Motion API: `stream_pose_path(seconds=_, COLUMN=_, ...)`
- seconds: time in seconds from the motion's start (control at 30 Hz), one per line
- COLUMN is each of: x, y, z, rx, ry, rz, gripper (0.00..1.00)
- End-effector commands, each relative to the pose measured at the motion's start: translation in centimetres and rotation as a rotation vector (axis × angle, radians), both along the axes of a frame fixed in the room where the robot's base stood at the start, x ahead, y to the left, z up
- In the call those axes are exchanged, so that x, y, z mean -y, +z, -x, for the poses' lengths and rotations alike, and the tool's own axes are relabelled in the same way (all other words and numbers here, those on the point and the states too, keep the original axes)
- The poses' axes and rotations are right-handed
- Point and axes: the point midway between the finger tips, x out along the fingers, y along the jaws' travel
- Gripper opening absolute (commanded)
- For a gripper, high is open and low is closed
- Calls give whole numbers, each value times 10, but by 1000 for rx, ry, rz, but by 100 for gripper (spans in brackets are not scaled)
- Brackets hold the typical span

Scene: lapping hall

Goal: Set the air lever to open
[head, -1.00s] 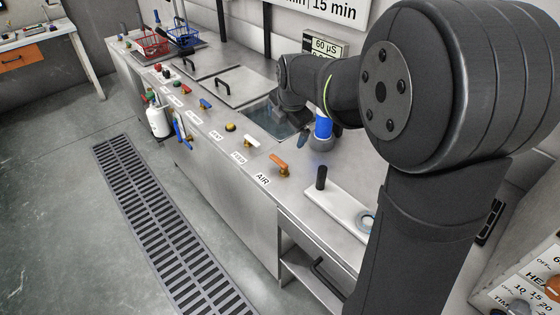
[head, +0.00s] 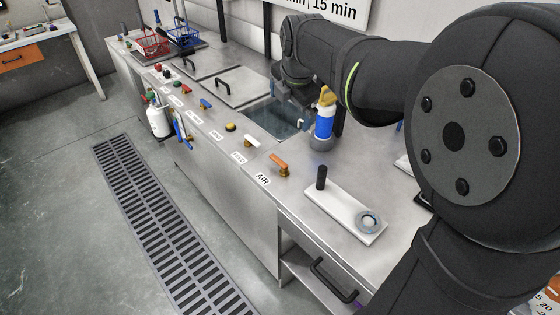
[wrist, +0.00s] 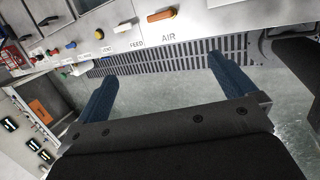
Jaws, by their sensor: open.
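The air lever (head: 279,162) has an orange handle on a brass-coloured base, near the bench's front edge by the label AIR (head: 262,179). Its handle lies roughly along that edge. In the wrist view the orange lever (wrist: 161,14) is at the top, above the AIR label (wrist: 168,37). My gripper (wrist: 162,68) is open and empty, its two blue fingers wide apart with the floor and drain grate behind them. It is apart from the lever. In the head view my wrist is above the bench near the water basin, and the fingers are hard to make out.
A white plate (head: 345,213) with a black post and a ring lies to the right. The bench between lever and plate is clear.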

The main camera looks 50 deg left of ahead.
Motion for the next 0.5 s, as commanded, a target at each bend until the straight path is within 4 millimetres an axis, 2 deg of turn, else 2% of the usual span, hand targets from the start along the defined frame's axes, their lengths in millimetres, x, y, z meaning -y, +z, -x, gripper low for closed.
stream_pose_path(seconds=0.13, x=3, y=9, z=2, rx=0, ry=0, rz=0, gripper=100)
stream_pose_path(seconds=0.37, x=4, y=10, z=2, rx=0, ry=0, rz=0, gripper=100)
stream_pose_path(seconds=0.5, x=4, y=9, z=2, rx=0, ry=0, rz=0, gripper=76)
